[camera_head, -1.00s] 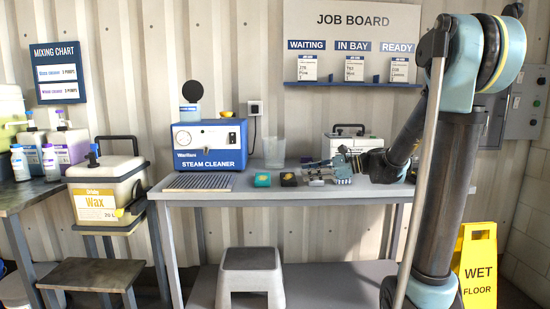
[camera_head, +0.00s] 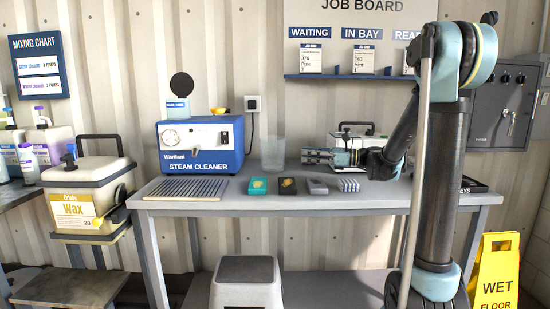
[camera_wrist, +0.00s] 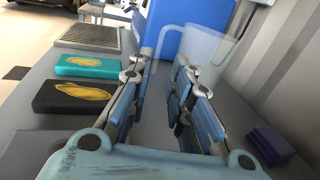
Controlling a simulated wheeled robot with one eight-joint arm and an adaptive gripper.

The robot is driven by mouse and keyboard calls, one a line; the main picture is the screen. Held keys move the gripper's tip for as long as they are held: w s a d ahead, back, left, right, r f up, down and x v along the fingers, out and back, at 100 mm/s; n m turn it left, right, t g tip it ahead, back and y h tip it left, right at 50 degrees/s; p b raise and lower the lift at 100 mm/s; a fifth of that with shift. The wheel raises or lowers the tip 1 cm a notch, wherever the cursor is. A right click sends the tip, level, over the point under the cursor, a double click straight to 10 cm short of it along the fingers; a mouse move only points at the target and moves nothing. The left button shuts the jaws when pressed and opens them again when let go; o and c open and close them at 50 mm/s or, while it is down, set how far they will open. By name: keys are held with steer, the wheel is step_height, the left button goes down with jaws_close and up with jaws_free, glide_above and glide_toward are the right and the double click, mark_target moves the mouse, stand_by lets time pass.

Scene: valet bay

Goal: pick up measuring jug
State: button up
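The measuring jug (camera_head: 272,154) is a clear, see-through vessel standing upright on the grey workbench, just right of the blue steam cleaner. A small gap seems to separate the fingertips from the jug.
The steam cleaner (camera_head: 201,146) stands left of the jug, behind a ribbed mat (camera_head: 187,189). A teal box (camera_head: 258,186), a black box (camera_head: 287,186) and a grey block (camera_head: 317,187) line the bench front. A white case (camera_head: 352,138) stands behind my gripper.

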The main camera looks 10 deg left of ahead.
mark_target(281, 153)
steer(key=shift+w+a+f, duration=0.1)
steer(key=shift+w+a, duration=0.05)
steer(key=shift+a, duration=2.6)
steer(key=shift+w+a+f, duration=0.1)
steer(key=shift+a+f, duration=0.05)
steer(key=shift+a, duration=2.6)
steer(key=shift+w+a+f, duration=0.1)
steer(key=shift+w+a, duration=0.05)
steer(key=shift+a, duration=2.6)
steer(key=shift+c, duration=0.5)
